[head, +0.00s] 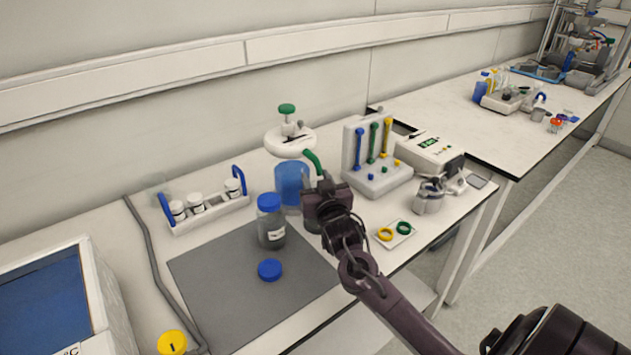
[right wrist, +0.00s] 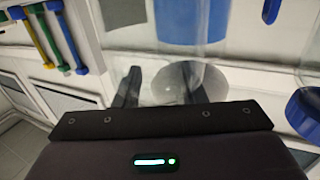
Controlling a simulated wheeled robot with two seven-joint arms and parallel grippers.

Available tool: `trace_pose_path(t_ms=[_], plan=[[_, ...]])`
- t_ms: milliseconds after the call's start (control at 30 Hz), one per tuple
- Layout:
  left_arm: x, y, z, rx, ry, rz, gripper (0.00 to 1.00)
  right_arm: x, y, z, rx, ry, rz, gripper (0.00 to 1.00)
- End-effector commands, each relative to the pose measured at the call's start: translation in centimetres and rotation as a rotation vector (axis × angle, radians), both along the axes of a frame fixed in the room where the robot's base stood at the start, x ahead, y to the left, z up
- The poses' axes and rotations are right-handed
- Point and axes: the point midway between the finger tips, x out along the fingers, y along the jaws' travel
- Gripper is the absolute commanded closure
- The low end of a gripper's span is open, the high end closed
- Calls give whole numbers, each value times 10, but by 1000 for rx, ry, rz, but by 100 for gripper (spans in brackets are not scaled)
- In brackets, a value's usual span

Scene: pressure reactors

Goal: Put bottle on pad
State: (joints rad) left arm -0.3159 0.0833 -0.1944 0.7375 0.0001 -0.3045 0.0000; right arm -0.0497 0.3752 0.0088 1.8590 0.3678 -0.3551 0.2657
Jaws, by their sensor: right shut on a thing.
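My right gripper (head: 325,200) is shut on a clear container with grey contents (right wrist: 190,82), probably an uncapped bottle. In the head view the gripper mostly hides it; only a grey lower part (head: 313,226) shows, just right of the pad. I cannot tell whether it touches the table. The grey pad (head: 220,285) lies flat on the table. A clear bottle with a blue cap (head: 271,222) stands upright at the pad's far right part, left of my gripper; its cap also shows in the right wrist view (right wrist: 306,112). A loose blue cap (head: 270,270) lies on the pad. My left gripper is out of view.
A beaker of blue liquid (head: 291,186) stands just behind my gripper. A rack with small jars (head: 208,213) is behind the pad. A tool stand (head: 375,178) and a tray with rings (head: 395,235) are to the right. The pad's left and front are bare.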

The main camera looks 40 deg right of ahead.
Motion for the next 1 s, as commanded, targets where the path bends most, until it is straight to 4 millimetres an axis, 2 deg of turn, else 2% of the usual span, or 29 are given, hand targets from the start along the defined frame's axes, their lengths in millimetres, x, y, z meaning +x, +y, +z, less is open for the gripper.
trace_pose_path(t_ms=[100,133,200,567,667,1000], plan=[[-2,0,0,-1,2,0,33,0,0,-1,0,2,0,100],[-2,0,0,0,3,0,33,0,0,-2,0,4,0,62],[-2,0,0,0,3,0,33,0,0,-2,0,4,0,54],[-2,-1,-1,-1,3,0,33,-6,3,-2,2,2,2,54],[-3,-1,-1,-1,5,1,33,-18,8,-3,2,3,2,54],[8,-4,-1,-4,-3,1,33,-84,32,-3,2,6,1,54]])
